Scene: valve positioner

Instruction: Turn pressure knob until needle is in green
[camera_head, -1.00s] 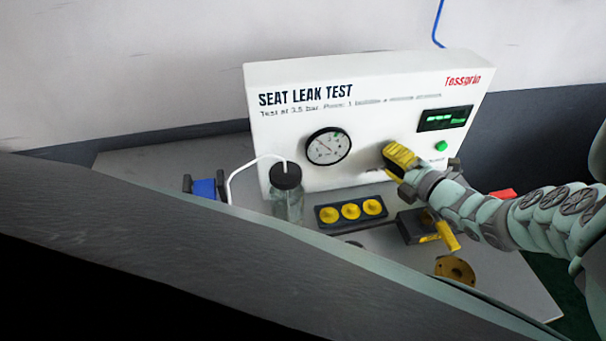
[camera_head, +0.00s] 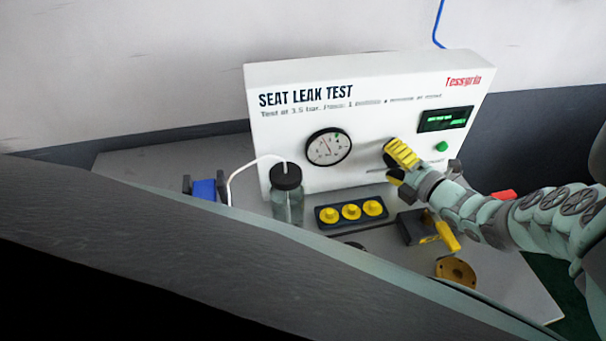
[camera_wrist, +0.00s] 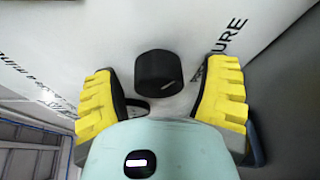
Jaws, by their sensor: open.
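The pressure knob (camera_wrist: 158,72) is a black cylinder with a white mark on the white panel. In the wrist view it lies between the two yellow fingers of my gripper (camera_wrist: 162,98), with space on both sides. In the head view my gripper (camera_head: 398,160) is at the panel front and covers most of the knob. My gripper is open and not touching the knob in the wrist view. The round pressure gauge (camera_head: 328,147) is on the panel left of my gripper. It has a white face and a small green zone near the top right. Its needle is too small to read surely.
The test panel (camera_head: 300,74) has a green display (camera_head: 445,119) and a green button (camera_head: 441,146). Before it stand a jar with a tube (camera_head: 287,195), a tray of yellow parts (camera_head: 326,215), a dark block with a yellow handle (camera_head: 412,228) and a brass disc (camera_head: 456,271).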

